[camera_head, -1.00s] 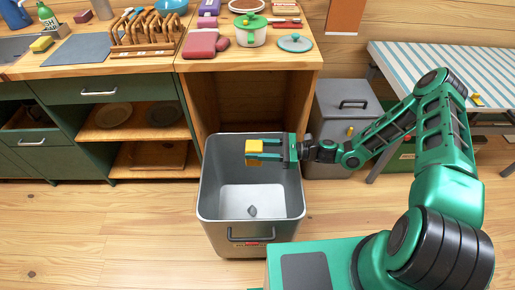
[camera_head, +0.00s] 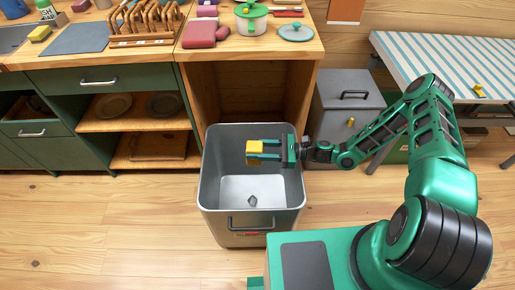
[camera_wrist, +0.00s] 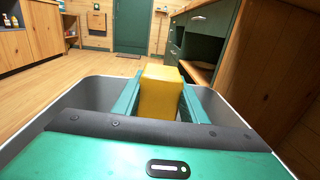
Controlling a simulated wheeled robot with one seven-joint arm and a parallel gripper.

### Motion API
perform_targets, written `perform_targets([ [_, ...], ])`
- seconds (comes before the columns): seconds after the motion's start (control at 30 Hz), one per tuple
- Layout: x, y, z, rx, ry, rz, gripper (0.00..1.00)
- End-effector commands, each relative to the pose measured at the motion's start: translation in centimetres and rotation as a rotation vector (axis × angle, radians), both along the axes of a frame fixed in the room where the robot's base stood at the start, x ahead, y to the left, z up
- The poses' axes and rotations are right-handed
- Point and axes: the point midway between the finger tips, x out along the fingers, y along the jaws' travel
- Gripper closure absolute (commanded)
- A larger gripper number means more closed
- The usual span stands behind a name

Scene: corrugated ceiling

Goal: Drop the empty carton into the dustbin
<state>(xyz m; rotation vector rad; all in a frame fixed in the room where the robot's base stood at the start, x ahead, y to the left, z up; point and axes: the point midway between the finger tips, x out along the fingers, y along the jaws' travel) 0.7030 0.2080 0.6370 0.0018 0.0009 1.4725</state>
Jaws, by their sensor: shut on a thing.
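My gripper (camera_head: 264,150) is shut on a small yellow carton (camera_head: 254,147). The carton sits between the two green fingers and also shows in the wrist view (camera_wrist: 160,92). The grey dustbin (camera_head: 279,222) stands open on the floor in front of the wooden counter. My gripper and the carton are over the bin's opening, with the bin walls visible on both sides in the wrist view. A small dark grey object (camera_head: 252,200) lies on the bin floor.
A wooden counter (camera_head: 255,50) with a pot and other items is behind the bin. A lidded grey bin (camera_head: 346,98) and a striped table (camera_head: 430,60) stand to the right. The wooden floor (camera_head: 100,220) at left is clear.

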Motion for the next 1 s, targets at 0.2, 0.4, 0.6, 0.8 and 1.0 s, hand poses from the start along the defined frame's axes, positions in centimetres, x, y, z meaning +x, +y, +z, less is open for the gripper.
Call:
perform_targets([
  [0.2,0.0,-0.1,0.0,0.0,0.0,-0.001,0.4],
  [0.4,0.0,-0.1,0.0,0.0,0.0,-0.002,0.4],
  [0.6,0.0,-1.9,-0.1,-0.002,0.0,-0.004,0.4],
  [0.8,-0.4,-5.7,-0.1,-0.003,0.0,-0.005,0.4],
  [1.0,-0.7,-8.9,-0.1,-0.001,0.001,-0.004,0.4],
])
